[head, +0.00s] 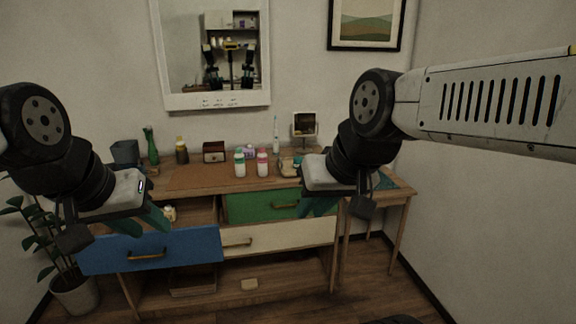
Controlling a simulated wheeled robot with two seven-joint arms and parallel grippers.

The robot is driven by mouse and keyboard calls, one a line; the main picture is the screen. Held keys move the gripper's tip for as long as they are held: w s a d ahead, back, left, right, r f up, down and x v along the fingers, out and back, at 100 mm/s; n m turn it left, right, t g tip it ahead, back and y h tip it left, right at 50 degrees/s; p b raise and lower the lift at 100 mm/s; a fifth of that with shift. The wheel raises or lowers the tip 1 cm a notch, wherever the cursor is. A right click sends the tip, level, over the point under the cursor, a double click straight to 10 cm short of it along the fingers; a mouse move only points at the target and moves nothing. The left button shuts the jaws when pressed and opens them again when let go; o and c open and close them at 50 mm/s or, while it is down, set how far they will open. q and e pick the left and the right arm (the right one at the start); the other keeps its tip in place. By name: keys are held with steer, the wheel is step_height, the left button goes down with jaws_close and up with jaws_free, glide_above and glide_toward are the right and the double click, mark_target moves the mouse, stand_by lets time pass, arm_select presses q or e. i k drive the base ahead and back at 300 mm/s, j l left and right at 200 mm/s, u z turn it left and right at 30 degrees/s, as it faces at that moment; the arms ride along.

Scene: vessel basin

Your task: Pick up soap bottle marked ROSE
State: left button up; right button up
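Two small white bottles stand side by side on the wooden table (190,183): one has a green cap (240,168), the other a red cap and a pinkish label (262,168). Their lettering is too small to read, so I cannot tell which is marked ROSE. A lilac item (249,151) stands just behind them. My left gripper (140,223) is open and empty, in front of the table above the blue drawer. My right gripper (319,206) looks open and empty, to the right of the bottles and nearer to me.
A blue drawer (180,250) sticks out at front left; a green drawer (250,207) and a cream drawer (280,238) are beside it. A green bottle (151,148), a dark yellow-capped bottle (181,152) and a brown box (214,152) stand left. Table in front of the white bottles is clear.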

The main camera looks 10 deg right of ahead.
mark_target(262, 157)
steer(key=z, duration=0.25)
steer(key=u, duration=0.4)
steer(key=i+l+u, duration=0.5)
steer(key=l+u, duration=0.3)
steer(key=i+l, duration=0.15)
steer(key=l, duration=0.2)
steer(key=i+l, duration=0.1)
steer(key=l, duration=0.2)
steer(key=i+l+u, duration=0.1)
steer(key=l, duration=0.25)
steer(key=i+l, duration=0.2)
steer(key=l, duration=0.15)
steer(key=i+l+u, duration=0.1)
steer(key=l, duration=0.25)
